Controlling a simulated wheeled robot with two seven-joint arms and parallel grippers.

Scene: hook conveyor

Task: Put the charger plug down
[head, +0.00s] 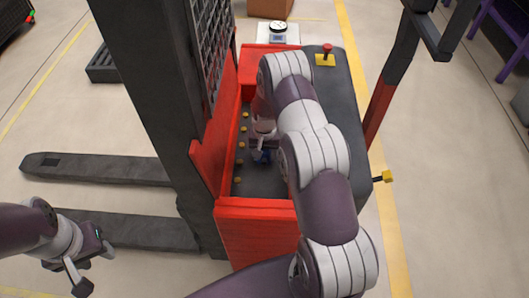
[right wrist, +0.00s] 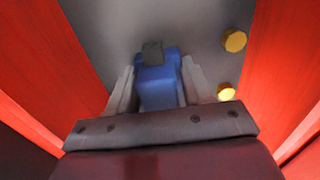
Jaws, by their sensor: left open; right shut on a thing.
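The charger plug (right wrist: 158,82) is a blue block with a dark grey end. My right gripper (right wrist: 160,85) is shut on it, with one pale finger on each side. In the head view the blue plug (head: 264,157) shows small below my right gripper (head: 261,150), inside the red-walled recess of the truck. My right arm hides part of that recess. I cannot tell whether the plug touches the grey surface behind it. My left gripper (head: 95,270) is open and empty at the lower left, over the floor beside the forks.
The recess has red walls (head: 258,208) close around my right gripper and a grey panel with several yellow knobs (head: 241,145). The dark mast (head: 148,90) and forks (head: 100,168) stand to the left. A red emergency button (head: 327,48) sits on the truck's top.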

